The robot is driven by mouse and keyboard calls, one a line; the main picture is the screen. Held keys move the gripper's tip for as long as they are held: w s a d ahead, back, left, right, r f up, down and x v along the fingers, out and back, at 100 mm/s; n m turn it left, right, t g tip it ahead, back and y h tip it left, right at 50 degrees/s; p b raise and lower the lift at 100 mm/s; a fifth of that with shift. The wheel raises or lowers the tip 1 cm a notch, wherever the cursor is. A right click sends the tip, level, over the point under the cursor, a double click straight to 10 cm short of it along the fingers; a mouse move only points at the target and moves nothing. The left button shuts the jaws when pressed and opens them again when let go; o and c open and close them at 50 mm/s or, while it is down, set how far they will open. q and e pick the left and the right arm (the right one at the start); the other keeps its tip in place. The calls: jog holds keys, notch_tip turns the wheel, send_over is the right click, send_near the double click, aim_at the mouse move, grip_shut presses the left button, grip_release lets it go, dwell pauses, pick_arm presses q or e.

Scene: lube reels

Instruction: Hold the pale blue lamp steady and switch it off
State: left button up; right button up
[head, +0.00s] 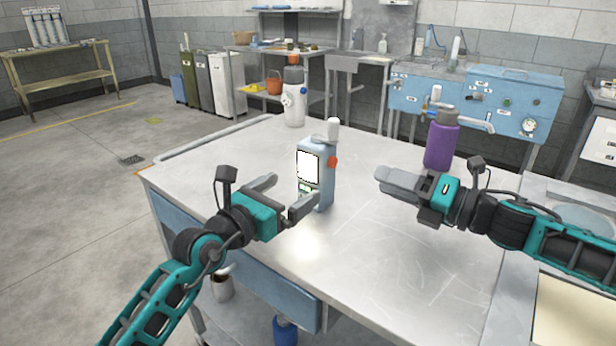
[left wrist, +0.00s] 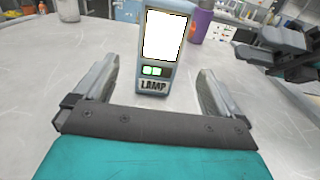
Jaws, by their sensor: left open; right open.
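The pale blue lamp (head: 325,190) stands upright on the metal table, with a bright white lit panel on its front and an orange-red knob on its side. In the left wrist view the lamp (left wrist: 153,88) shows green below the panel and the word LAMP. My left gripper (head: 283,199) is open, its fingers pointing at the lamp; the lamp is ahead of and between the fingers, apparently not gripped. My right gripper (head: 385,180) is to the right of the lamp, over the table; its fingers look close together from this side, and it holds nothing visible.
A purple bottle (head: 441,146) stands behind my right gripper. The metal table (head: 390,270) is clear in front of the lamp. Blue cabinets (head: 510,105) stand beyond.

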aim_at(317, 172)
pick_arm(q)
jog(key=x, duration=0.9)
jog(key=shift+w+d, duration=0.2)
jog(key=shift+w, duration=0.1)
jog(key=c, duration=1.4)
jog(key=shift+o, duration=0.2)
pick_arm(e)
grip_shut()
dwell(0.6)
